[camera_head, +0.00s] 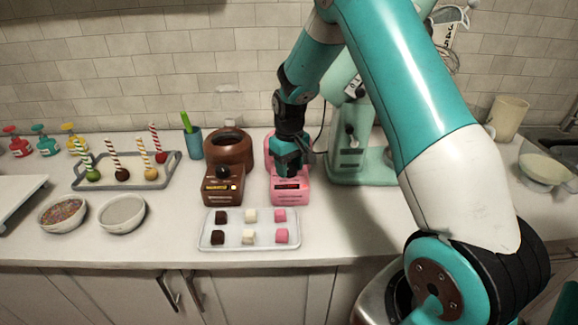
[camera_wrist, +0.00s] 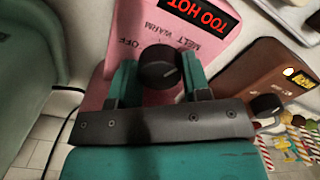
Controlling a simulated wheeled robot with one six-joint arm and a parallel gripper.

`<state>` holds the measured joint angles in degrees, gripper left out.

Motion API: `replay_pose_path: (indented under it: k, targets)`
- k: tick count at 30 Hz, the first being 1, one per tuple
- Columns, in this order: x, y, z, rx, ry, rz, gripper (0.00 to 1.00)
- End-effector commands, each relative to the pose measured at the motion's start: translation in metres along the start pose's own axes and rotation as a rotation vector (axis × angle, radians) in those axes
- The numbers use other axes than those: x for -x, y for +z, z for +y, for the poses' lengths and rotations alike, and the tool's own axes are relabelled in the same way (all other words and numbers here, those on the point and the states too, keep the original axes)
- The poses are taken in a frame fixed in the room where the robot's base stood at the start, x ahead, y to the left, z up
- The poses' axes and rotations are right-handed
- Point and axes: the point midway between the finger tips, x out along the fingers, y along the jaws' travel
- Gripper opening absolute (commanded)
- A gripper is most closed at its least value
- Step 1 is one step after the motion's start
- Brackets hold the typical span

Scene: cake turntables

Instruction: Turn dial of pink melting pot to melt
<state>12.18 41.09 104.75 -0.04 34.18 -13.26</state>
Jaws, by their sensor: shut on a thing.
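The pink melting pot (camera_head: 289,194) stands on the counter, with my gripper (camera_head: 289,170) lowered onto its front part. In the wrist view, its sloped pink panel (camera_wrist: 190,58) carries the labels OFF, WARM and MELT, plus a dark display (camera_wrist: 213,14) reading TOO HOT in red. My gripper (camera_wrist: 158,78) is shut on the round black dial (camera_wrist: 159,65), with one finger on each side. A small pale mark shows near the dial's right edge; I cannot tell exactly which label it points to. My gripper and arm hide the dial in the head view.
A brown melting pot (camera_head: 223,191) with its own black dial stands close on the left. A tray (camera_head: 204,243) of dark, white and pink cubes lies in front. A mint-green mixer (camera_head: 358,176) stands at right. A cake-pop rack (camera_head: 83,184) and two bowls are farther left.

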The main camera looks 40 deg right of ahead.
Motion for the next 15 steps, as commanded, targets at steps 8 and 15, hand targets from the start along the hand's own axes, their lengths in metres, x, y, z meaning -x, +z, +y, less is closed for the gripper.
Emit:
replay_pose_path:
  k: [8,15]
  targets:
    - [0.0017,-0.0017,0.0011,-0.002,0.002,0.007,0.48]
    - [0.0009,-0.0008,0.0008,-0.003,0.001,0.003,0.70]
